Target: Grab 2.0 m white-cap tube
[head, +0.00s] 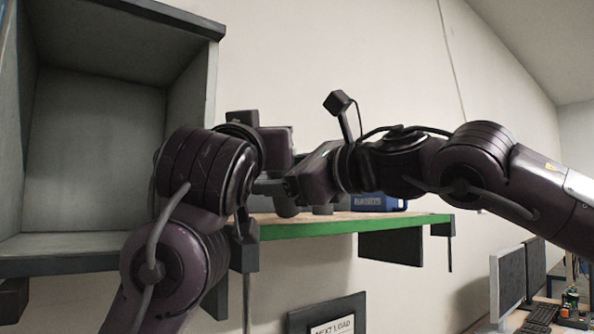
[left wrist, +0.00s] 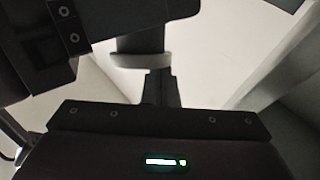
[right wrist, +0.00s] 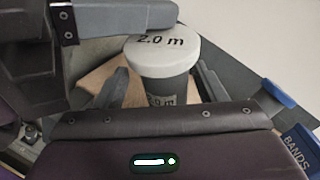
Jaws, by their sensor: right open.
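The white-cap tube (right wrist: 162,58) shows in the right wrist view, its cap marked "2.0 m" and its dark body below. My right gripper (right wrist: 162,90) is open, one finger on each side of the tube; I cannot tell whether either touches it. In the head view my right gripper (head: 268,187) reaches left, close to my left wrist, and its fingertips are partly hidden. In the left wrist view my left gripper (left wrist: 162,88) has its fingers together, near a dark shape with a pale rim that I cannot identify for certain.
A shelf with a green front edge (head: 340,226) carries a blue box (head: 375,203), which also shows as a blue bin marked "BANDS" in the right wrist view (right wrist: 297,150). A grey open cabinet (head: 95,150) stands at left. My two arms are very close together.

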